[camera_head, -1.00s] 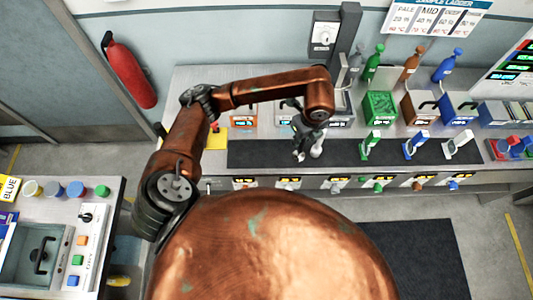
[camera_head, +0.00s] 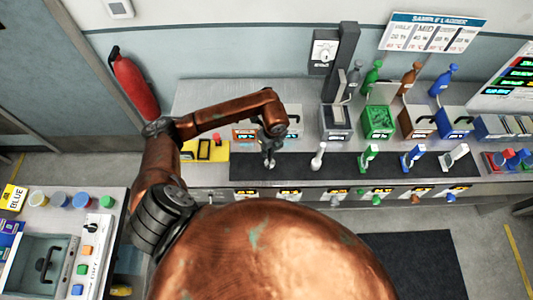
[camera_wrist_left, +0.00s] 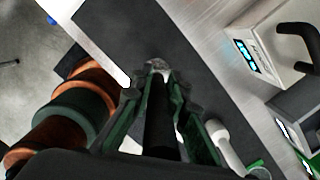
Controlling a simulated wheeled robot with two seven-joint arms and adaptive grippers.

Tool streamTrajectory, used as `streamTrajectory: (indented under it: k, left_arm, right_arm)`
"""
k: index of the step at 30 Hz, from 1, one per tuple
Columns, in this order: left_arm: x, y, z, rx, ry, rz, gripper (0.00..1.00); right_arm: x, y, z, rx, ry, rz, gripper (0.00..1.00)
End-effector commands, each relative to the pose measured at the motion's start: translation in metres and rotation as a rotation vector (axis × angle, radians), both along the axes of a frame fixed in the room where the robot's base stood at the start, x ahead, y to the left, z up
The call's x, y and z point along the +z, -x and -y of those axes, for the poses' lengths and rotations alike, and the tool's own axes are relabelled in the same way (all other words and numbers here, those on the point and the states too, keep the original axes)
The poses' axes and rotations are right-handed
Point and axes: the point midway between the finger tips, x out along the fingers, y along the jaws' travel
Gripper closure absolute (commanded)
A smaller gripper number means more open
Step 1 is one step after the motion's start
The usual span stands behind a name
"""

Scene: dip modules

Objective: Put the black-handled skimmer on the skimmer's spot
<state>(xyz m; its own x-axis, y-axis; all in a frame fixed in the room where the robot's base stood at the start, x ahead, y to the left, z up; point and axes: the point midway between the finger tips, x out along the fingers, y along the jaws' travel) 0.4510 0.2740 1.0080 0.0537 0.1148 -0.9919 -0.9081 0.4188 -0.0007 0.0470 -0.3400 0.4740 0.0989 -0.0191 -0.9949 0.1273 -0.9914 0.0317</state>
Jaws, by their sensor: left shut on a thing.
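My left gripper (camera_head: 271,145) is shut over the dark mat (camera_head: 345,165) on the bench. In the left wrist view the left gripper (camera_wrist_left: 160,105) is closed around a black handle (camera_wrist_left: 160,125), which appears to be the black-handled skimmer. A small round greyish head (camera_wrist_left: 158,65) shows beyond the fingertips. In the head view the skimmer is mostly hidden by the gripper. I cannot make out which place is the skimmer's spot. My right gripper is out of view.
A white upright tool (camera_head: 318,155) stands on the mat just right of the left gripper. Green (camera_head: 368,157), blue (camera_head: 413,158) and white (camera_head: 454,156) scoop-like tools stand farther right. A yellow tray (camera_head: 207,151) is to the left. Bins (camera_head: 378,121) line the back.

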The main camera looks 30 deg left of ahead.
Motion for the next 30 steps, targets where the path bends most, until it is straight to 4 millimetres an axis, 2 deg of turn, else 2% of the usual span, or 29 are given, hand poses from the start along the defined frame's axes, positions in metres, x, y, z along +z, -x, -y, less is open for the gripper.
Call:
streamTrajectory:
  k: [3,10,22,23,30]
  left_arm:
    - [-0.009,0.001,-0.009,0.002,-0.002,-0.003,1.00]
    - [-0.037,0.001,-0.008,0.001,0.001,-0.001,1.00]
    - [-0.044,0.000,-0.008,0.000,0.000,0.000,1.00]
    - [-0.044,0.001,-0.009,0.000,0.000,-0.001,0.83]
    - [-0.043,0.001,-0.009,0.000,0.000,-0.001,0.67]
  right_arm:
    - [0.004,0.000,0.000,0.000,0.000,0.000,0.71]
    - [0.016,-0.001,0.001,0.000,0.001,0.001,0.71]
    - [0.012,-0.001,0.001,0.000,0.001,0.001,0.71]
    - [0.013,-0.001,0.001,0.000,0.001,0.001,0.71]
    - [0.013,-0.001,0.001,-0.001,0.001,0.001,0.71]
